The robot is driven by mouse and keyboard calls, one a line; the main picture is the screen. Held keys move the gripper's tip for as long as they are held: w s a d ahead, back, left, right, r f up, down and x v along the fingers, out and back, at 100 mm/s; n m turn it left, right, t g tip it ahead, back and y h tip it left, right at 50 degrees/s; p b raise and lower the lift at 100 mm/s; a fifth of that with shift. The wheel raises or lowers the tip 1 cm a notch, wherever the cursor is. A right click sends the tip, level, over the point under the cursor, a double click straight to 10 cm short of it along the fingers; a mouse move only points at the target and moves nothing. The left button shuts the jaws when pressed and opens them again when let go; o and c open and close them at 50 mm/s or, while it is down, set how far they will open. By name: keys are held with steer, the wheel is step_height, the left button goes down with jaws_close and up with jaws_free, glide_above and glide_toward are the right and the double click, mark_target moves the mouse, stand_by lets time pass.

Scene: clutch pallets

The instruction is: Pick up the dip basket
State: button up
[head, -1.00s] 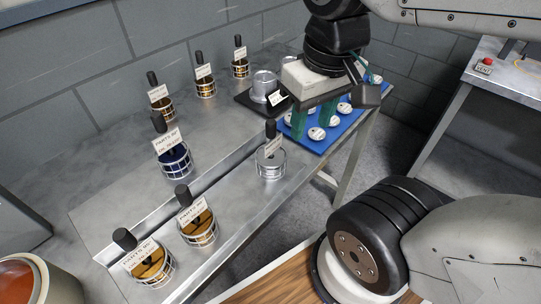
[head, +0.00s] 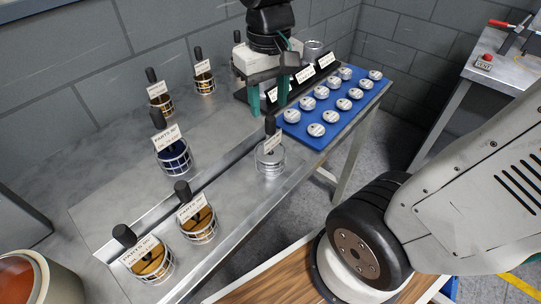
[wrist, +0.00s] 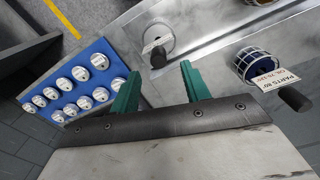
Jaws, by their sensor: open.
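Several wire dip baskets with black upright handles and white labels stand on the steel table. The nearest to my gripper holds something silver or clear; this silver basket (head: 271,160) shows at the top in the wrist view (wrist: 160,36). A blue-filled basket (head: 176,160) stands to its left and is at the right in the wrist view (wrist: 255,66). Amber-filled baskets stand in front (head: 199,226) (head: 152,262) and at the back (head: 161,104) (head: 204,83). My gripper (head: 268,104), with green fingers, is open and empty above the table, behind the silver basket; the fingers (wrist: 158,88) are apart.
A blue mat (head: 309,142) with several round white-topped tins lies to the right. A dark tray with label cards (head: 306,75) and a metal cup (head: 312,47) is behind it. A raised ledge (head: 205,172) runs along the table. A second bench (head: 508,72) stands far right.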

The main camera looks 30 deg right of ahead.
mark_target(270, 117)
step_height(270, 117, down, 6)
steer(key=shift+s+r, duration=0.15)
steer(key=shift+r, duration=0.1)
steer(key=shift+c, duration=0.4)
jaws_close()
steer(key=shift+r, duration=0.1)
stand_by(0.9)
